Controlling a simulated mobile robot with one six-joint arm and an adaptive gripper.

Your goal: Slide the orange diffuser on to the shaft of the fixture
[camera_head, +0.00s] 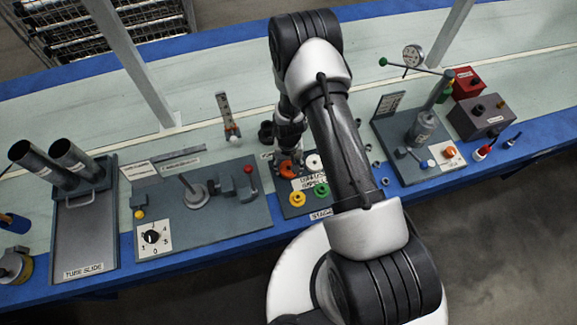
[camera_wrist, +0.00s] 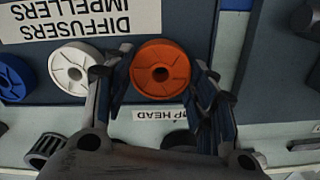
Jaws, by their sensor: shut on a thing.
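The orange diffuser (camera_head: 287,169) is a round ring with a small central hole. It is at the back left of the dark parts tray (camera_head: 289,210). In the wrist view the orange diffuser (camera_wrist: 178,72) is between the two fingers of my gripper (camera_wrist: 164,88), which is shut on it. My gripper (camera_head: 291,158) points down over the tray in the head view. I cannot tell whether the diffuser is lifted off the tray. The fixture (camera_head: 228,222) is a grey plate to the left, with an upright, slightly tilted-looking shaft (camera_head: 186,184) rising from a round base.
A white part (camera_wrist: 75,70) lies close beside the left finger. Yellow (camera_head: 297,199) and green (camera_head: 322,190) parts sit at the tray's front. A grey block with a red knob (camera_head: 248,169) stands on the fixture's right side, between shaft and tray. A tube slide (camera_head: 85,240) is farther left.

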